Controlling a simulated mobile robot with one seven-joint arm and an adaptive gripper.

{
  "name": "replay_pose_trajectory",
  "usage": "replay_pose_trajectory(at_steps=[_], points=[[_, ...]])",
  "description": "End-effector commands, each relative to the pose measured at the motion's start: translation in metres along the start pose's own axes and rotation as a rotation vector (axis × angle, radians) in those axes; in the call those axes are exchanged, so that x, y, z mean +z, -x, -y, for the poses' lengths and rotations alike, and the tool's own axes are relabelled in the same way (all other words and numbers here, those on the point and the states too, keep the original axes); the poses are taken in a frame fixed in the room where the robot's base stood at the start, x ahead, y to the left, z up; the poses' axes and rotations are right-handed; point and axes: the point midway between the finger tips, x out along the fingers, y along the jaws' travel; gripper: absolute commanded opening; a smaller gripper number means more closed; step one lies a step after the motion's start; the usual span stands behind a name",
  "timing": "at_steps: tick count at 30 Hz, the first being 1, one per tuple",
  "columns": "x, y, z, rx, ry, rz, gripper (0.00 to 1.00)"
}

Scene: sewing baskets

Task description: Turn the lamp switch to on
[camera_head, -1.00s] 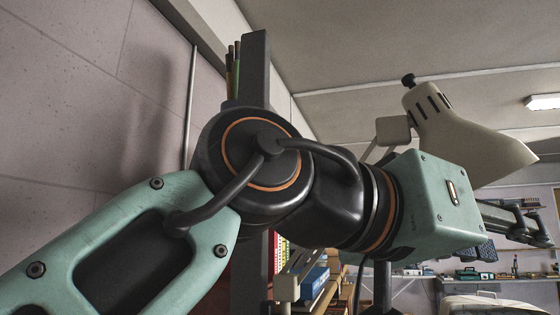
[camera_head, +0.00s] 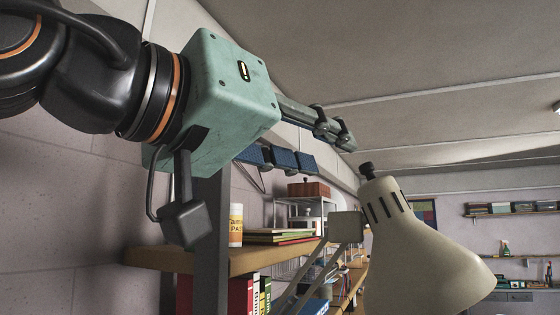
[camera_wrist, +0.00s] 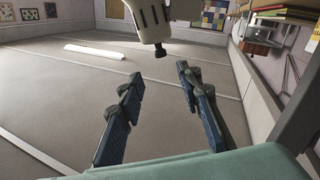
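The cream desk lamp (camera_head: 420,258) stands at the lower right in the head view, its shade tilted down to the right. A black knob-like switch (camera_head: 367,171) sticks up from the top of its shade. My gripper (camera_head: 331,152) is open and empty, to the left of the switch, its fingers pointing towards it. In the wrist view the switch (camera_wrist: 160,50) appears just beyond and between the two fingertips (camera_wrist: 158,73), apart from them. The lamp (camera_wrist: 151,18) is cut off at the top there. The switch's setting cannot be told.
A wooden shelf (camera_head: 185,261) with a jar (camera_head: 236,225) and stacked books (camera_head: 279,236) lies below my gripper. The lamp's arm (camera_head: 325,270) runs down beside it. A wall is at left. The space above the lamp is clear up to the ceiling.

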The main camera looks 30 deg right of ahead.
Motion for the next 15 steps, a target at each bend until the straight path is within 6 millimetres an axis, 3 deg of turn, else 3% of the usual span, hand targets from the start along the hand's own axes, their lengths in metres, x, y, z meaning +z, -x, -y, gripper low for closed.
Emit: replay_pose_trajectory(at_steps=[5,15], points=[[-0.001,-0.02,0.0,0.0,0.001,0.003,0.33],[-0.001,-0.083,-0.002,0.003,0.001,0.001,0.33]])
